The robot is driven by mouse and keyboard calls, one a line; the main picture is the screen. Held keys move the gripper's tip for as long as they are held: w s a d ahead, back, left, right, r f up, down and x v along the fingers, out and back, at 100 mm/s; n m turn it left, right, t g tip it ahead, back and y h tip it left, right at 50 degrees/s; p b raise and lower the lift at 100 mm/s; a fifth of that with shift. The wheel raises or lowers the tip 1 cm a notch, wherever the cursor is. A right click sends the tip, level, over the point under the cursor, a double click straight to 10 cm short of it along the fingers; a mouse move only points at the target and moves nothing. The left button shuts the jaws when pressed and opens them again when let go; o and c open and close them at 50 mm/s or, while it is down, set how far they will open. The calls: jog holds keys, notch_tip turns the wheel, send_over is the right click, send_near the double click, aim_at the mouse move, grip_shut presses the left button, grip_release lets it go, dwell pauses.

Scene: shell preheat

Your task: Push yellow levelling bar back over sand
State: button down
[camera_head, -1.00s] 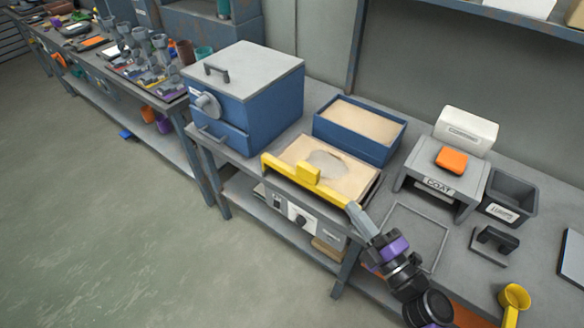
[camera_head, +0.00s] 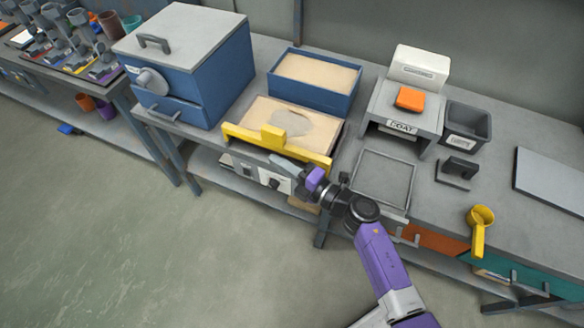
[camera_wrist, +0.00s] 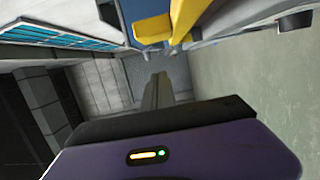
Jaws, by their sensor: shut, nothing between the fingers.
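The yellow levelling bar (camera_head: 240,134) lies along the front edge of the shallow sand tray (camera_head: 248,109), with a raised block at its middle. A greyish hollow shows in the sand (camera_head: 287,120) behind the bar.
A blue box of sand (camera_head: 313,80) stands behind the tray, and a blue oven (camera_head: 205,75) stands left. To the right are a grey frame (camera_head: 382,182), a COAT stand (camera_head: 407,110), a grey bin (camera_head: 468,127) and a yellow scoop (camera_head: 480,217).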

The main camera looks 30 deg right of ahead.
aim_at(278, 146)
jog(key=w, duration=0.1)
jog(key=w+d, duration=0.1)
jog(key=w, duration=0.2)
jog(key=shift+w+d, duration=0.3)
jog(key=shift+d, duration=0.05)
jog(key=shift+w+d, duration=0.15)
jog(key=shift+d, duration=0.1)
